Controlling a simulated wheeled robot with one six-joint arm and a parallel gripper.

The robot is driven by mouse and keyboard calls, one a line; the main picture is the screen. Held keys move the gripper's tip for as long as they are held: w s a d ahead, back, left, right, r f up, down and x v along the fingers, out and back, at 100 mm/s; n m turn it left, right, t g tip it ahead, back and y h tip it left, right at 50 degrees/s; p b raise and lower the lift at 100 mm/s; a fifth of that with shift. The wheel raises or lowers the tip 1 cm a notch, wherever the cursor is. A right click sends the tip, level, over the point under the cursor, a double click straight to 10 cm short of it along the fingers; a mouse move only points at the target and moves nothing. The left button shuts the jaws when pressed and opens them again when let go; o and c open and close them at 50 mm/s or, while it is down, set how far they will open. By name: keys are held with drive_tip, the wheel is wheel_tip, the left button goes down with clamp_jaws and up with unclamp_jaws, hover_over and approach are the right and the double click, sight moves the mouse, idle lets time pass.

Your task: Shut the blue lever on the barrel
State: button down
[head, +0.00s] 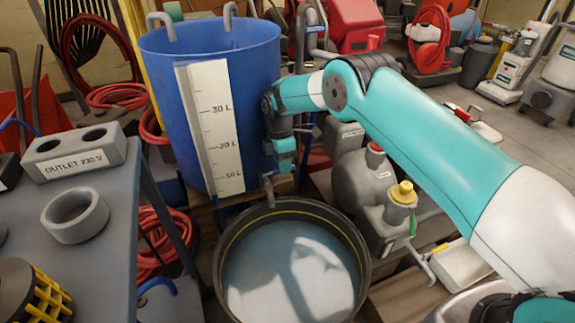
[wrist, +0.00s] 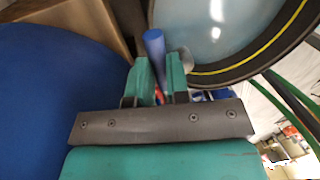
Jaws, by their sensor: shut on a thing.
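The blue barrel (head: 262,75) stands upright at the centre left, with a white litre scale on its front. My gripper (head: 284,170) is low at the barrel's right side, near a grey tap spout (head: 267,190). In the wrist view, my gripper (wrist: 161,70) has its two green fingers on either side of the blue lever (wrist: 154,47) and is shut on it. The lever's end sticks out past the fingertips. The rest of the lever is partly hidden between the fingers, and I cannot make it out in the head view.
A black tub (head: 363,246) with a yellow line and pale liquid stands below the spout. Grey canisters (head: 362,185) stand close to its right. A grey bench (head: 105,230) with an outlet block (head: 75,152) and a ring (head: 75,216) is at the left.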

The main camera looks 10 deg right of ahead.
drive_tip(key=c, duration=1.1)
unclamp_jaws()
wheel_tip(320, 180, up, 20)
drive_tip(key=p, duration=0.4)
drive_tip(key=shift+r, duration=0.1)
